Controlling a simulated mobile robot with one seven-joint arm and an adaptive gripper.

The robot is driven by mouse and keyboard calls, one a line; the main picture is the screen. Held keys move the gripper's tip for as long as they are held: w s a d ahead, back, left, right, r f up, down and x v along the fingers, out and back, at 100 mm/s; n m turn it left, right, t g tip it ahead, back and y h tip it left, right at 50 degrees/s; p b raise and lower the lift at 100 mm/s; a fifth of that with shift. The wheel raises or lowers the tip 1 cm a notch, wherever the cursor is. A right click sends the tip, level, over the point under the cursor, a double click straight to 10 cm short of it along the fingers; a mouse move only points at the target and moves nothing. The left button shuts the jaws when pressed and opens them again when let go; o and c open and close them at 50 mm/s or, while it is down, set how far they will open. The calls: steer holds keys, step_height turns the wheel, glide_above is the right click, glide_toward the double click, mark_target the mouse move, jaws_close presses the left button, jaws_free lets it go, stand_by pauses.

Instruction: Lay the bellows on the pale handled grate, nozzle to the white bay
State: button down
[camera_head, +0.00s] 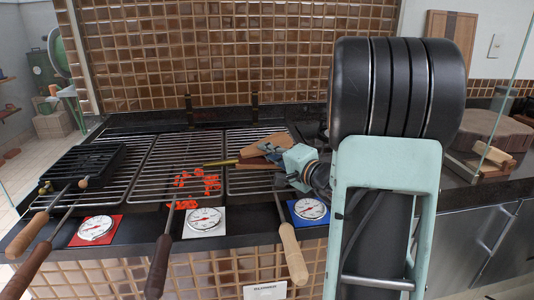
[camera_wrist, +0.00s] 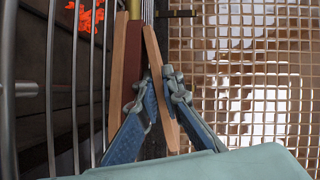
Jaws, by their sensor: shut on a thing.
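The bellows (camera_head: 259,148), with wooden boards and a brass nozzle, is over the back part of the right grate (camera_head: 250,182), which has a pale wooden handle (camera_head: 292,254). The nozzle points left, toward the middle grate at the white bay (camera_head: 204,222). My gripper (camera_head: 288,160) is at the right end of the bellows. In the wrist view my gripper (camera_wrist: 160,84) is shut on one of the wooden boards of the bellows (camera_wrist: 119,65), which stands edge-on with red-brown leather between the boards. I cannot tell whether the bellows touches the bars.
Glowing coals (camera_head: 198,187) show under the middle grate (camera_head: 152,173). A black rack (camera_head: 85,165) lies on the left grate. A red bay (camera_head: 95,231) and a blue bay (camera_head: 309,209) hold gauges. The tiled wall (camera_head: 210,50) stands close behind.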

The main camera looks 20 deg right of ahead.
steer(key=shift+r, duration=0.1)
steer(key=c, duration=2.1)
jaws_free()
steer(key=shift+o, duration=0.4)
steer(key=shift+s, duration=0.15)
